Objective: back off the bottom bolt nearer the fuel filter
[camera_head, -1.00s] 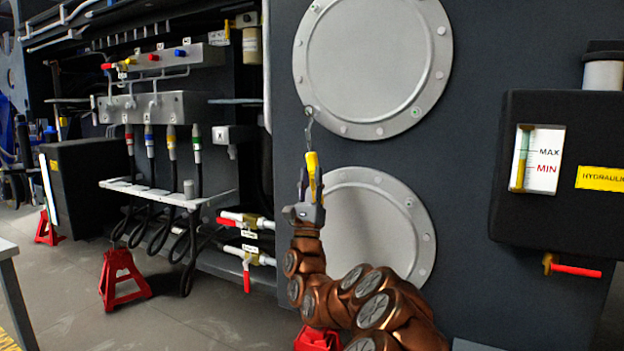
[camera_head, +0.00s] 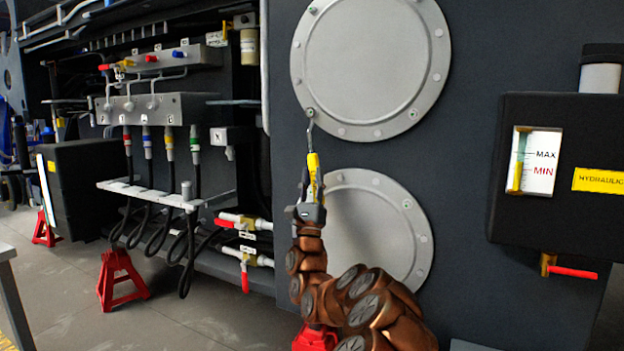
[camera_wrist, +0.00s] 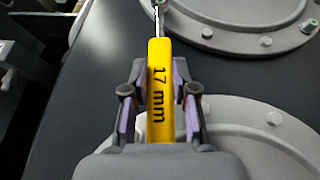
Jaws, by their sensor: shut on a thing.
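My gripper (camera_head: 309,207) is shut on a yellow-handled wrench (camera_head: 314,172), marked 17 mm in the wrist view (camera_wrist: 159,95). The wrench points up, and its thin metal end meets the lower-left bolt (camera_head: 310,112) of the upper round cover (camera_head: 440,75). I cannot tell whether the wrench end is seated on that bolt; in the wrist view the tip lies at the top edge. A greenish bolt (camera_head: 412,114) sits at the cover's lower right. A pale cylinder (camera_head: 250,45), possibly the fuel filter, is at the upper left.
A second round cover (camera_head: 385,225) lies below, partly behind my arm. A black hydraulic tank (camera_head: 540,225) with a red-handled valve (camera_head: 572,271) juts out at right. Hoses, a rack (camera_head: 150,190) and red stands (camera_head: 120,280) are at left.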

